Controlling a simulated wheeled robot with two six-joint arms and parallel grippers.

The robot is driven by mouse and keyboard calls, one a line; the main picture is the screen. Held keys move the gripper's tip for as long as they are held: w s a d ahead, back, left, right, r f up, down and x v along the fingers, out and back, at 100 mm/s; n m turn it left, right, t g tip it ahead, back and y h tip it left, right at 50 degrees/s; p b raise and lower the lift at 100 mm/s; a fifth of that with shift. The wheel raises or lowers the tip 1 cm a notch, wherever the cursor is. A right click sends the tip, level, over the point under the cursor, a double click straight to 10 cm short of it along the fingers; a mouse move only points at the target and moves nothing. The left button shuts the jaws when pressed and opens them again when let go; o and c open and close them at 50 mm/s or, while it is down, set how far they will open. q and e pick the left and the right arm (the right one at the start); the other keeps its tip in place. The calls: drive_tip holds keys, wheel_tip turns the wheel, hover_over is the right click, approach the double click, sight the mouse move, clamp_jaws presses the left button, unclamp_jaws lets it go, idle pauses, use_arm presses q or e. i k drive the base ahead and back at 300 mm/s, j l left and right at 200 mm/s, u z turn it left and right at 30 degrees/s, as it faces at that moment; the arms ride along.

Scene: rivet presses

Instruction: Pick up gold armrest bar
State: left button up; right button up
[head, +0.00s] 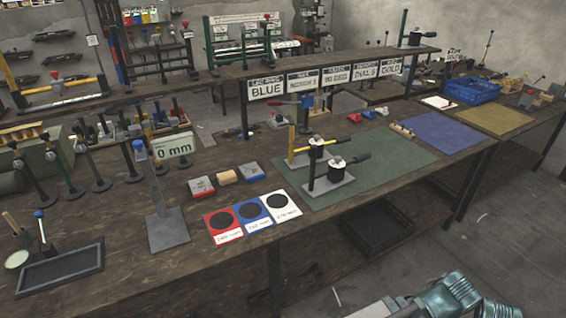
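I cannot tell for sure which piece is the gold armrest bar. A long yellow bar (62,88) lies across a stand on the raised shelf at the far left, with a red-topped part at its middle. A yellow upright piece (292,146) stands beside the black rivet press (318,158) on the green mat (395,165). A grey and teal part of my own arm shows at the bottom right, away from the bench. No gripper fingers are visible.
Red, blue and white pads (223,222) lie along the bench front. A grey post with a "0 mm" sign (174,147) and a dark tray (60,268) stand left. A blue crate (472,90) and yellow mat (495,119) are right. The floor in front is mostly clear.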

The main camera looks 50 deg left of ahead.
sight(296, 163)
drive_tip(key=u, duration=1.35)
